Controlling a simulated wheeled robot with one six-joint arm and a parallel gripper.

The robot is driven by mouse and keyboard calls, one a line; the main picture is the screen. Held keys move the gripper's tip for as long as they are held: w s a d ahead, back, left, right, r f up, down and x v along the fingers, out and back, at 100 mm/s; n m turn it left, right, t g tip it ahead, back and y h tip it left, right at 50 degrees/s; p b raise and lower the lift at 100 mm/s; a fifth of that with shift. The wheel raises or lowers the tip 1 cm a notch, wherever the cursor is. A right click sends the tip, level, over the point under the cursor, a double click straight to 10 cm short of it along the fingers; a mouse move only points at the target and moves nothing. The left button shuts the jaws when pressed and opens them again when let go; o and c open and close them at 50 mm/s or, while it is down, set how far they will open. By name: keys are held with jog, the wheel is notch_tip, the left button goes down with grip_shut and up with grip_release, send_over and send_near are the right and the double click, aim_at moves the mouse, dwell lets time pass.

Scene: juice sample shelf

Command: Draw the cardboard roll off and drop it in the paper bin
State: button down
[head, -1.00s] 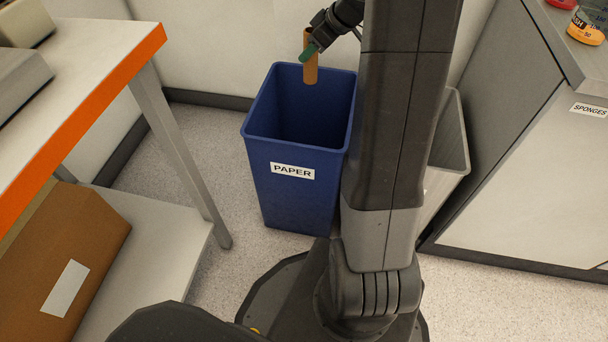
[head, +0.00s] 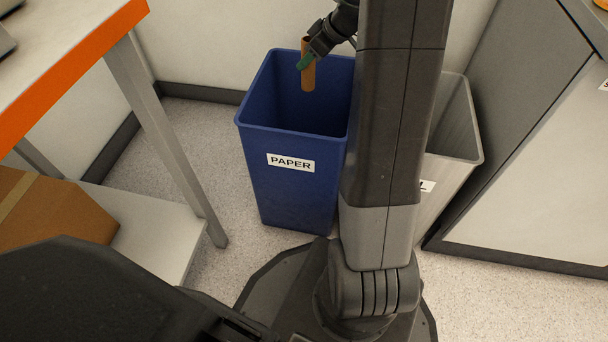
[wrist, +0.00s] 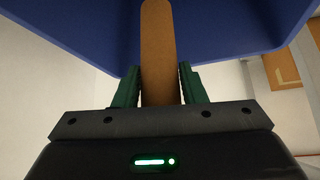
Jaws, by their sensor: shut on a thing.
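The cardboard roll (head: 308,76) is a brown tube hanging upright in the head view, its lower part over the mouth of the paper bin. My gripper (head: 307,62) is shut on the roll near its upper part. In the wrist view the roll (wrist: 159,55) stands between the two green fingers of my gripper (wrist: 160,88). The paper bin (head: 292,190) is blue, open at the top and labelled PAPER. Its blue wall (wrist: 235,25) also shows in the wrist view. The visible part of its inside looks empty.
A grey bin (head: 455,140) stands right of the paper bin, partly hidden by my arm. A table with an orange edge (head: 70,75) is at the left, with a cardboard box (head: 60,215) on its lower shelf. A grey cabinet (head: 540,150) is at the right.

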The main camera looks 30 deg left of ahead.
jog(key=c, duration=0.8)
grip_release()
jog(key=p+v, duration=0.4)
jog(key=v, duration=0.9)
jog(key=shift+d+r, duration=0.25)
jog(key=shift+r, duration=0.05)
